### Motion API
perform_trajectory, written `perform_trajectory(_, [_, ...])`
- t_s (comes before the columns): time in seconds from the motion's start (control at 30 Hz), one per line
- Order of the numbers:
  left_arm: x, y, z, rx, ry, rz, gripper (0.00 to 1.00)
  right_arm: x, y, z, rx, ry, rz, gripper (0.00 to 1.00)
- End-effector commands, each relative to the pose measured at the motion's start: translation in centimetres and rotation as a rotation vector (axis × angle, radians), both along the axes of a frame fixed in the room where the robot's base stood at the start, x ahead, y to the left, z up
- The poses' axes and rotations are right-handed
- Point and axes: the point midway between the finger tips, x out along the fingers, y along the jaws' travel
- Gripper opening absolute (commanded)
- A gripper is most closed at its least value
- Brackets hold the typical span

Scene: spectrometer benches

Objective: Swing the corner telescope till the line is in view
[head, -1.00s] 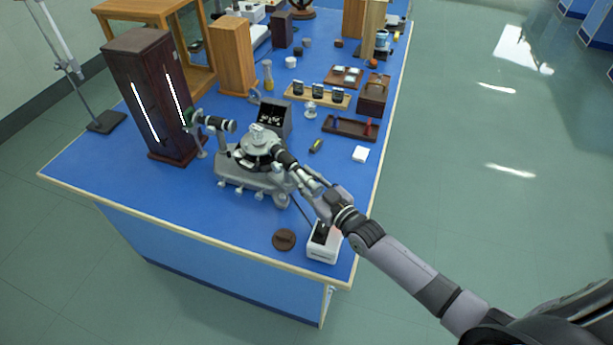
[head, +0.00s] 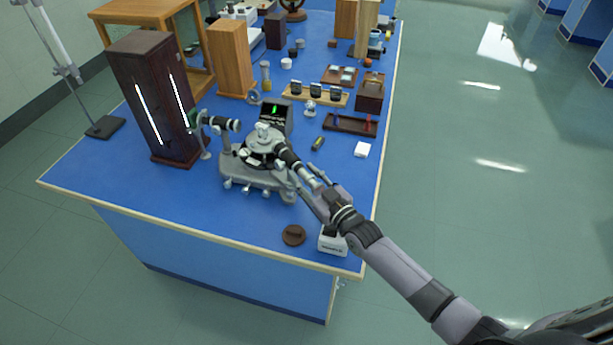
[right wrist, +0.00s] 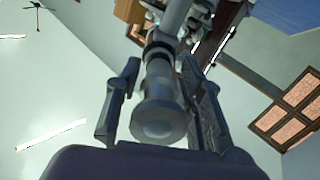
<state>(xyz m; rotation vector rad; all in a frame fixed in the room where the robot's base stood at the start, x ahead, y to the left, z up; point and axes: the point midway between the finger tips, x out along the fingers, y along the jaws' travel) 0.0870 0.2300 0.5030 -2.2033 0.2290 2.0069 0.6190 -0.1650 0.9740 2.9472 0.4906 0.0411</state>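The spectrometer (head: 255,176) stands at the near corner of the blue bench. Its telescope (head: 289,158) points toward the lower right, its eyepiece end toward me. A small dark screen (head: 269,119) behind it shows a green vertical line. The collimator (head: 222,123) faces a dark wooden lamp housing (head: 150,95) with two bright slits. My right gripper (head: 309,184) is at the telescope's eyepiece end. In the right wrist view, the telescope tube (right wrist: 160,92) lies between the fingers (right wrist: 158,68), with a visible gap on the left side. My left gripper is out of view.
A brown disc (head: 293,235) and a white box (head: 332,242) lie near the bench's front edge, below my right arm. The floor to the right is clear.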

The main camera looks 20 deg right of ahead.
Motion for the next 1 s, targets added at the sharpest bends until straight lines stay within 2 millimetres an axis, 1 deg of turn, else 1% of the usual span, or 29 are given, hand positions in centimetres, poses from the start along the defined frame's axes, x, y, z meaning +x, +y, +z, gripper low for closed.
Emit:
perform_trajectory(0.33, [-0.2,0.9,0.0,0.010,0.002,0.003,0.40,-0.1,-0.1,-0.1,-0.002,0.001,-0.001,0.41])
perform_trajectory(0.47, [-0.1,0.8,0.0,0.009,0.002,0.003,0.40,-1.1,-0.5,-0.3,-0.002,0.005,-0.002,0.41])
perform_trajectory(0.57, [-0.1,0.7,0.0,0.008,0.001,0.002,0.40,-2.7,-1.0,-0.2,-0.003,0.004,-0.001,0.41])
perform_trajectory(0.8, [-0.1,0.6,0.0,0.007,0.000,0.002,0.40,-7.5,-2.6,-0.2,-0.002,0.005,-0.001,0.41])
perform_trajectory(0.9, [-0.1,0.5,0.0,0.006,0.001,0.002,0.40,-9.1,-3.2,-0.2,-0.003,0.003,0.000,0.41])
perform_trajectory(1.0, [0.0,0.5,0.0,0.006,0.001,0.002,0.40,-10.3,-3.6,-0.2,-0.002,0.003,-0.001,0.41])
